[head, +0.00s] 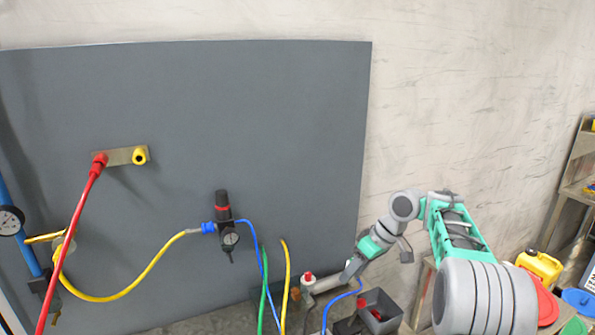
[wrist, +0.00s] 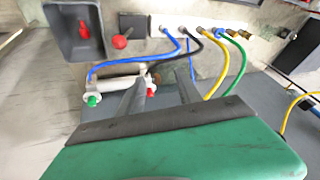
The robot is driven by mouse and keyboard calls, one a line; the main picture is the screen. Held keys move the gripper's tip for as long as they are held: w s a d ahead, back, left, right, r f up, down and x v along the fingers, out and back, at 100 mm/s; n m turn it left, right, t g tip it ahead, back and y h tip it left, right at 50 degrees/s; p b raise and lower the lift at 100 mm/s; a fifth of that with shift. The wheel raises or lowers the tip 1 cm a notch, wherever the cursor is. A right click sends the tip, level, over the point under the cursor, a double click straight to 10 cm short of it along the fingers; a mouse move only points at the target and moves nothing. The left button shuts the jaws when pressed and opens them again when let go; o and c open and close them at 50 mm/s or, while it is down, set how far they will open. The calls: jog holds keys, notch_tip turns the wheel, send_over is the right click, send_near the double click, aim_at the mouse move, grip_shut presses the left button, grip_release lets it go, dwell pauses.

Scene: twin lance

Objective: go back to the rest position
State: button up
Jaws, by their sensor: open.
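My gripper (head: 352,270) is low at the right of the head view, at the end of my grey and green arm. It is open; its two grey fingers show in the wrist view (wrist: 158,80). A pale cylinder (head: 328,283) with a red cap lies by the fingertips. In the wrist view this cylinder (wrist: 118,84) has a green end piece and a red one, and one finger overlaps it. I cannot tell whether they touch. Nothing is visibly held.
A grey panel (head: 250,120) carries a brass block (head: 122,156) with a red hose (head: 75,230) and a yellow port. A black regulator (head: 224,208) stands nearby. Blue, green and yellow hoses (wrist: 235,70) run close to my gripper. A dark bin (head: 380,312) is beside it.

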jog(key=s+a+r+m+t+h+b, duration=0.1)
jog(key=s+a+r+m, duration=0.15)
jog(key=s, duration=0.35)
jog(key=s+a+r+m+t+h+b, duration=0.1)
jog(key=s+a+r+m, duration=0.15)
jog(key=s, duration=0.35)
jog(key=s+d+f+m+h, duration=0.1)
jog(key=s+f, duration=0.2)
jog(key=s, duration=0.4)
jog(key=s+d+f+m+t+h, duration=0.1)
jog(key=s+d+f+m+h, duration=0.1)
jog(key=s, duration=0.6)
jog(key=shift+f+b, duration=0.45)
jog(key=shift+f, duration=0.2)
